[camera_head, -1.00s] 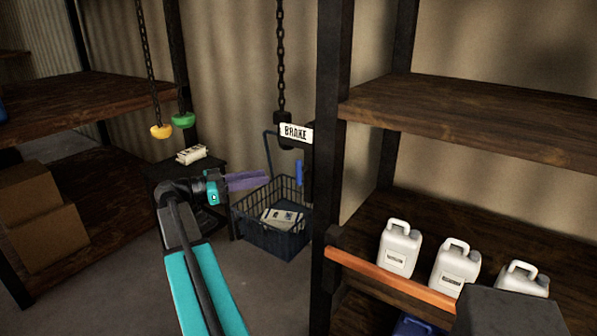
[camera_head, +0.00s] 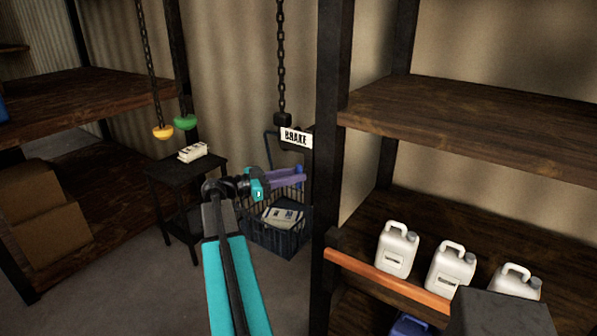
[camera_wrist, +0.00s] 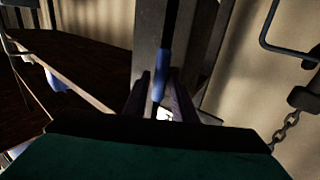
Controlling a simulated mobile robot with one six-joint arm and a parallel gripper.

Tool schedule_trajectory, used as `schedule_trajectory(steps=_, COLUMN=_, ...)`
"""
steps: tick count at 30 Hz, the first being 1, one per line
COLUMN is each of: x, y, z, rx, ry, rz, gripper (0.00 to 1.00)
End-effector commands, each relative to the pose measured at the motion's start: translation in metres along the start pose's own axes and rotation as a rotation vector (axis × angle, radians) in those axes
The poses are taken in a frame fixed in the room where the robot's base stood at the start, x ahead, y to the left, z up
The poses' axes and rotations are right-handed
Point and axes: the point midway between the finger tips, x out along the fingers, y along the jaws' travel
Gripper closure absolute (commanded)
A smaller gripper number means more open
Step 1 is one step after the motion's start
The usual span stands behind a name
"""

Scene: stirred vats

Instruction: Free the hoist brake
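The white BRAKE sign (camera_head: 296,137) hangs on the dark shelf post, beside the hoist chain (camera_head: 281,60). Below it is the brake's blue handle (camera_head: 299,169), mostly hidden behind my purple fingers in the head view. My gripper (camera_head: 300,178) reaches right to the handle's height. In the wrist view the blue handle (camera_wrist: 165,45) runs down between my two fingers (camera_wrist: 160,85), with a gap between them; I cannot tell whether they touch it.
A small dark table (camera_head: 165,172) bears a white bundle. White jugs (camera_head: 397,250) stand on the right shelf behind an orange rail (camera_head: 385,274). Cardboard boxes (camera_head: 45,225) sit at left.

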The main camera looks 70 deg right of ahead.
Motion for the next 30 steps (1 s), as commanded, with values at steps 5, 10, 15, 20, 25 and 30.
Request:
schedule_trajectory(steps=5, x=0.015, y=0.0, z=-0.001, rx=-0.002, ry=0.0, rz=0.001, gripper=0.75)
schedule_trajectory(steps=10, x=0.019, y=0.0, z=0.0, rx=-0.001, ry=0.0, rz=0.0, gripper=0.75)
schedule_trajectory(steps=15, x=0.019, y=0.0, z=0.001, rx=-0.001, ry=0.0, rz=0.0, gripper=0.75)
schedule_trajectory(steps=20, x=0.019, y=0.0, z=0.0, rx=-0.001, ry=0.0, rz=0.0, gripper=0.92)
schedule_trajectory(steps=25, x=0.017, y=0.001, z=0.0, rx=-0.001, ry=0.0, rz=-0.002, gripper=1.0)
schedule_trajectory(steps=30, x=0.018, y=0.0, z=0.001, rx=-0.007, ry=0.004, rz=-0.001, gripper=1.0)
